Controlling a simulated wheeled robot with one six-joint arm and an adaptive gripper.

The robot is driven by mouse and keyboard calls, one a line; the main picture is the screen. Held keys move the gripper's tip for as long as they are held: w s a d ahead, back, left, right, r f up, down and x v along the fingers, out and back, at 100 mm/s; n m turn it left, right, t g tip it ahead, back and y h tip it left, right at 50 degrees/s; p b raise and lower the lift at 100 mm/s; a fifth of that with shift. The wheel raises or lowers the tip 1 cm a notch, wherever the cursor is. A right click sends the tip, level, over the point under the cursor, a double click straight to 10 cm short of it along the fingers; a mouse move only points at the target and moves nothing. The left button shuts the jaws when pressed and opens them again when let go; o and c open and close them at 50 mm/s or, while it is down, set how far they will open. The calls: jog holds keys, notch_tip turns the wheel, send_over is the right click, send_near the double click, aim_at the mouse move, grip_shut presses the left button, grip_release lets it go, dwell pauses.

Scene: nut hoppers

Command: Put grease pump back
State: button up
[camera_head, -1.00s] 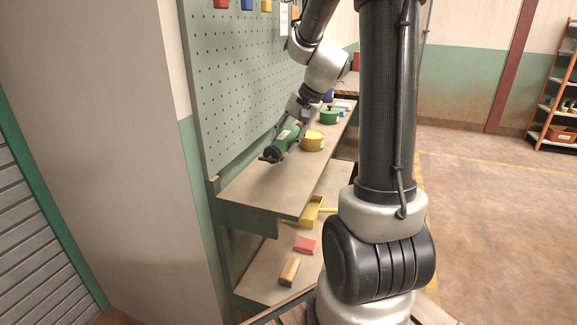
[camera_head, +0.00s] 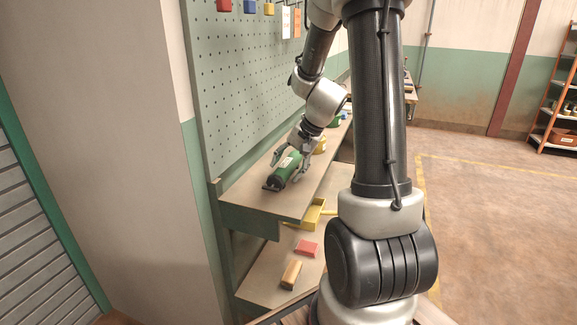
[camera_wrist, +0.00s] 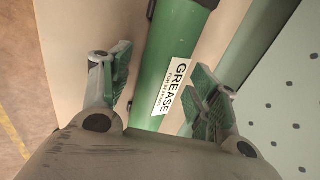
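The grease pump (camera_head: 287,168) is a green cylinder with dark ends and a white label, lying on the upper shelf (camera_head: 240,198) near its left end. In the wrist view the green barrel (camera_wrist: 168,62) runs between my fingers, with its "GREASE" label (camera_wrist: 175,87) facing me. My gripper (camera_head: 291,160) is over the pump, with one finger on each side. In the wrist view my gripper (camera_wrist: 160,85) is open, with a clear gap between the left finger and the barrel.
A pegboard (camera_head: 240,90) rises behind the shelf. A yellow pot (camera_head: 320,146) stands farther along it. The lower shelf holds a yellow tray (camera_head: 313,216), a red block (camera_head: 307,248) and a wooden block (camera_head: 291,274). The floor at right is clear.

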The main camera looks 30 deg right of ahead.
jog(key=shift+r, duration=0.1)
jog(key=v, duration=1.1)
jog(key=s+a+r+n+h, duration=0.1)
jog(key=s+a+r+n, duration=0.1)
jog(key=s, duration=0.4)
jog(key=s+a+r+n+h, duration=0.1)
jog(key=s+a+n, duration=0.2)
jog(key=s+n, duration=0.2)
jog(key=s+a+r+n+h, duration=0.1)
jog(key=s+a+r+n, duration=0.1)
jog(key=s, duration=0.6)
jog(key=shift+s+a+r+n, duration=0.4)
jog(key=shift+a+n, duration=0.2)
jog(key=shift+n, duration=0.1)
